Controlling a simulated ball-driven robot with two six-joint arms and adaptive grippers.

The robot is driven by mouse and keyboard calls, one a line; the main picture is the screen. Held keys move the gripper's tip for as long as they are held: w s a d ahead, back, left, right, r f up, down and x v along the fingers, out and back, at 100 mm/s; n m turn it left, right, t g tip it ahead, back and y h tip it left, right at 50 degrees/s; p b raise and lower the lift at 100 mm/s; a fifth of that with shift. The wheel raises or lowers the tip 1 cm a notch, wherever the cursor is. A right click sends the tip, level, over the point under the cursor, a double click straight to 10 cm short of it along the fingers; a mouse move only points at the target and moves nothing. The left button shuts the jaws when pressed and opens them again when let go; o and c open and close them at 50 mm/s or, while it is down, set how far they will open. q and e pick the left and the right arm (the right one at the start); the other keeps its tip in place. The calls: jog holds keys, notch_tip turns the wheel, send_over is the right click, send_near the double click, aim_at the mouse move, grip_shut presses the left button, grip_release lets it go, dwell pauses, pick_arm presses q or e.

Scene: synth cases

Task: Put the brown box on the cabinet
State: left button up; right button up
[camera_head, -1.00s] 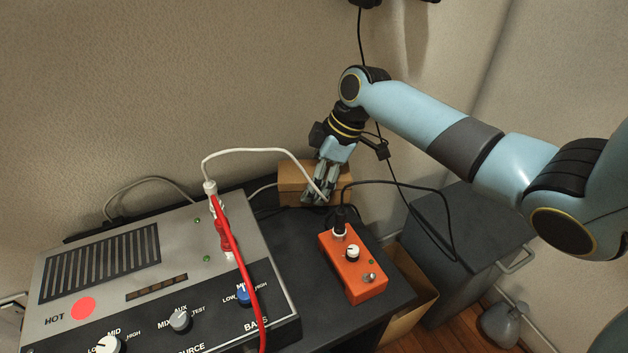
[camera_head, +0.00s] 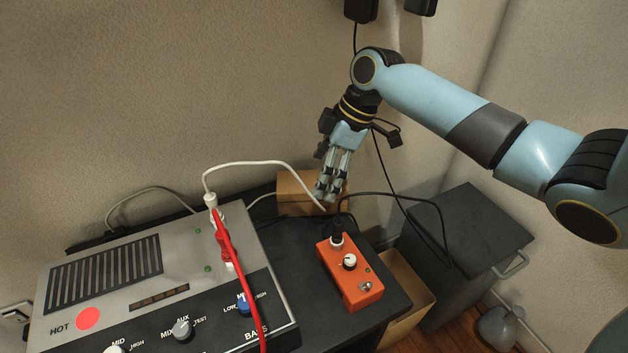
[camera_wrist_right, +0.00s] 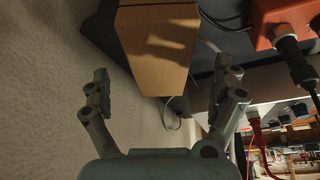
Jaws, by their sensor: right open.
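The brown box (camera_head: 292,196) sits at the back of the black table, close to the wall. It also shows large at the top of the right wrist view (camera_wrist_right: 158,50). My right gripper (camera_head: 326,192) hangs over the box in the head view and hides part of its right side. In the right wrist view its two fingers (camera_wrist_right: 167,88) are spread apart with nothing between them, and the box lies beyond the fingertips. The dark grey cabinet (camera_head: 466,225) stands to the right of the table, with a bare top. My left gripper is not in view.
An orange pedal (camera_head: 350,277) with a black cable stands on the table (camera_head: 300,245) in front of the box. A large grey device (camera_head: 150,285) with red and white cables fills the left. An open carton (camera_head: 408,290) stands between table and cabinet. A black cable crosses near the cabinet.

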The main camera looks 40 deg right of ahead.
jog(key=p+v, duration=0.1)
jog(key=v, duration=0.5)
jog(key=shift+s+d+r, duration=0.1)
jog(key=shift+r, duration=0.1)
